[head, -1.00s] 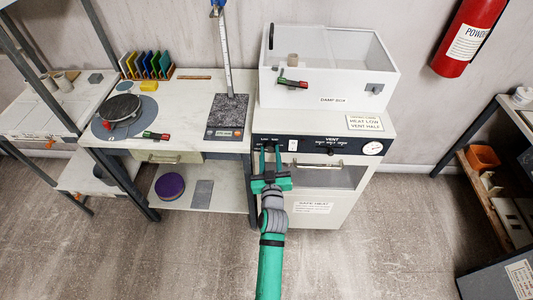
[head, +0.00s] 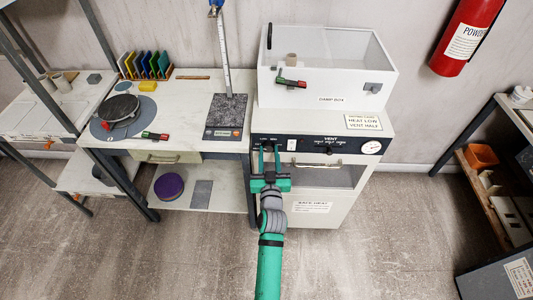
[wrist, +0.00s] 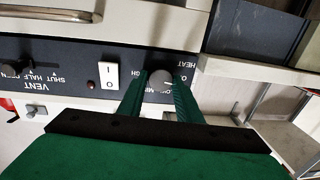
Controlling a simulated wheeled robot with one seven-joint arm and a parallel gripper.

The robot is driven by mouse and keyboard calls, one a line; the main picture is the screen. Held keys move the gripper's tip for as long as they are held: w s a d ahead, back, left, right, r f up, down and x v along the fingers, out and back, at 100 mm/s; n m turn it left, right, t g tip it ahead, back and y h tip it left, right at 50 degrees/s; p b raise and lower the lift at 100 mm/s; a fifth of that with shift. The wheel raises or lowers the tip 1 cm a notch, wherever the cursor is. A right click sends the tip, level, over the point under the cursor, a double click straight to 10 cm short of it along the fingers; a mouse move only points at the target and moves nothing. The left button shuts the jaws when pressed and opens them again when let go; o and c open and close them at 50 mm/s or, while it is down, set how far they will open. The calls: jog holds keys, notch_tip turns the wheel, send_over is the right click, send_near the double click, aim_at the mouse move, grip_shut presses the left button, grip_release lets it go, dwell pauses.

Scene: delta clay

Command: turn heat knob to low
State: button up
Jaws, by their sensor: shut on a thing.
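The heat knob (wrist: 160,80) is a round grey knob on the dark control panel (wrist: 60,66), seen upside down in the wrist view. A small pale mark shows on its right side there. The lettering HEAT, LOW, MED and HIGH around it is partly covered by my fingers. My gripper (wrist: 160,96) has its two green fingers on either side of the knob, shut on it. In the head view my gripper (head: 269,158) reaches the left end of the panel (head: 300,145), and its fingers hide most of the knob.
A white rocker switch (wrist: 108,76) and a red lamp (wrist: 91,85) sit beside the knob. The vent knob (head: 329,150) and a round gauge (head: 371,147) are farther right. The oven handle (head: 318,164) is below the panel. The damp box (head: 331,99) stands on top.

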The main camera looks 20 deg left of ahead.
jog(key=m, duration=0.5)
jog(key=shift+a+f+m, duration=0.1)
jog(key=shift+f+m, duration=0.1)
jog(key=shift+m, duration=0.1)
jog(key=shift+a+m+t, duration=0.1)
jog(key=shift+m+t, duration=0.3)
jog(key=shift+m, duration=1.9)
jog(key=o, duration=1)
jog(key=shift+o, duration=0.2)
jog(key=shift+h, duration=0.4)
jog(key=shift+s, duration=0.15)
jog(key=v, duration=1)
jog(key=shift+s, duration=0.25)
